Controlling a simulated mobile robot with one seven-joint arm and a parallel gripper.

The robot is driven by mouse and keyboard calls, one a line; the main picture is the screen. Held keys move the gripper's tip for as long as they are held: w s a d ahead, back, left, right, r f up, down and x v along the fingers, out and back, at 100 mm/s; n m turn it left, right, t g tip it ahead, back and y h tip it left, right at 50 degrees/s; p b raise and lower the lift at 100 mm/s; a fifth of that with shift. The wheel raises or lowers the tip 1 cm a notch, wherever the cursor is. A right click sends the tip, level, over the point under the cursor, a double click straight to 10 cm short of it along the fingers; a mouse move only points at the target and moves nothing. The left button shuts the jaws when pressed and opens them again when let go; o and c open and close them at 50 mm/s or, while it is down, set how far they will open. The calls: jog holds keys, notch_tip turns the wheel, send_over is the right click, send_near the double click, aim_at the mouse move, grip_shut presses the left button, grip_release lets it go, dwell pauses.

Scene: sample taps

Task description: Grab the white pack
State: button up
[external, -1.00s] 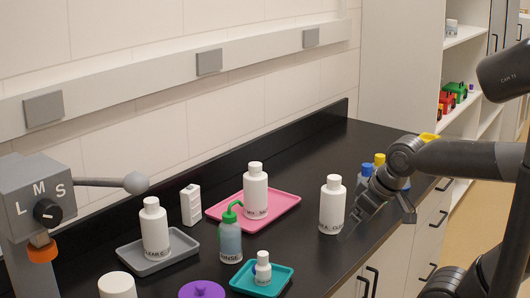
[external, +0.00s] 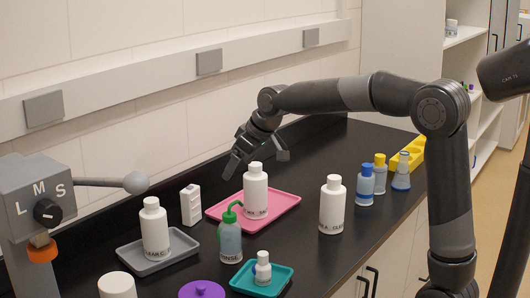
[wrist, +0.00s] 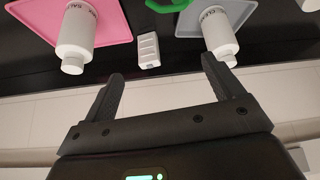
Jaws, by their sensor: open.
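In the wrist view the pack (wrist: 149,50) shows between and beyond my fingertips. My gripper (external: 256,164) is open and empty, above the back of the pink tray, to the right of the pack and higher than it. In the wrist view my gripper's two fingers (wrist: 163,69) are spread apart and touch nothing.
A white bottle (external: 255,195) stands on the pink tray (external: 286,201), close below my gripper. Another white bottle (external: 154,228) stands on the grey tray (external: 128,257). A green-topped wash bottle (external: 230,241) is in front. The counter's far end by the wall is clear.

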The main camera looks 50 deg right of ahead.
send_near(190, 197)
jog(key=w+d, duration=0.1)
jog(key=d, duration=0.2)
jog(key=shift+y, duration=0.3)
jog(key=x, duration=1.2)
jog(key=shift+w, duration=0.2)
jog(key=c, duration=1.2)
jog(key=shift+r, duration=0.1)
